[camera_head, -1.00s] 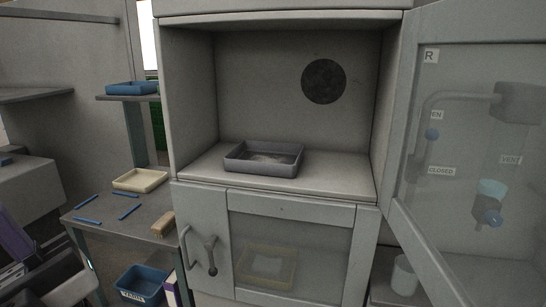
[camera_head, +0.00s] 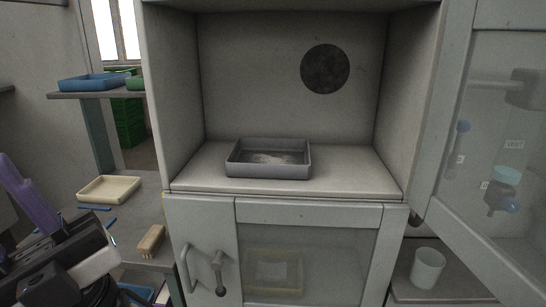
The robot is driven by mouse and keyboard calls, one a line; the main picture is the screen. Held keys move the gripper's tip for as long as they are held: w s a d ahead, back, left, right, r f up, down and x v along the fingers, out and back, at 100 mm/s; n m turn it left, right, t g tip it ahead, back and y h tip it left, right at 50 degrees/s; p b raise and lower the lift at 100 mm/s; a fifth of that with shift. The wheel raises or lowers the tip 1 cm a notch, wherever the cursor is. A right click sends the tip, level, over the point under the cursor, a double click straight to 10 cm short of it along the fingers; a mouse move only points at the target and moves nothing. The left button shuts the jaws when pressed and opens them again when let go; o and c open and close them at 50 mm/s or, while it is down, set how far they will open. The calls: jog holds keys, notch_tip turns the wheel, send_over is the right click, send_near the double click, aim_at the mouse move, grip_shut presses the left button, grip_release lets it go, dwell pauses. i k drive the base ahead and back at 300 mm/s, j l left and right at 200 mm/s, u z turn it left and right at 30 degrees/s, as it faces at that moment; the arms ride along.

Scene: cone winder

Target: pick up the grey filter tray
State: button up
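The grey filter tray (camera_head: 268,171) is a shallow rectangular tray with raised walls. It stands level on the floor of the open upper cabinet compartment, left of the middle and near the front, with a pale patch on its bottom. Dark and purple parts that look like the end of my arm (camera_head: 62,258) show at the lower left edge, well apart from the tray. My fingertips cannot be made out there. Nothing touches the tray.
The glazed door (camera_head: 480,150) stands open at the right. A lower door has a handle (camera_head: 218,272). The left bench holds a cream tray (camera_head: 109,188) and a brush (camera_head: 152,240); a blue tray (camera_head: 95,82) is on the shelf above. A white cup (camera_head: 428,268) stands lower right.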

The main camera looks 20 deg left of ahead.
aim_at(249, 158)
jog(key=j+z, duration=0.35)
jog(key=j, duration=0.5)
jog(key=k+j+z, duration=0.1)
jog(key=j+z, duration=0.3)
jog(key=j, duration=0.5)
jog(key=i, duration=0.5)
